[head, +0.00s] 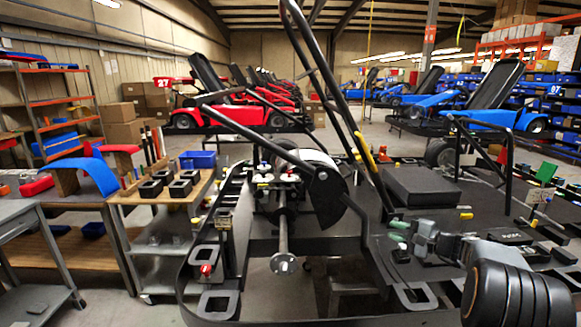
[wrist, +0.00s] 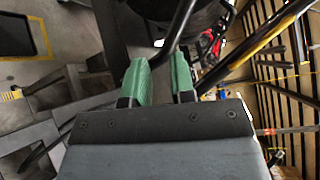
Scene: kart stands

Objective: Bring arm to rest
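My gripper (head: 397,231) shows in the head view at the right of centre, over the black kart frame (head: 330,245). It points left, and my grey and black arm reaches in from the lower right. In the wrist view, the two green fingers of my gripper (wrist: 158,72) stand apart with a gap between them. I see nothing held in the gap. A dark bar (wrist: 178,30) passes beyond the fingertips; I cannot tell how far off it is.
A black steering column (head: 345,110) rises left of my gripper. A black box (head: 422,187) sits behind it on the stand. A wooden-topped cart (head: 150,192) with black blocks stands at left. Red (head: 235,112) and blue (head: 490,115) karts stand farther back.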

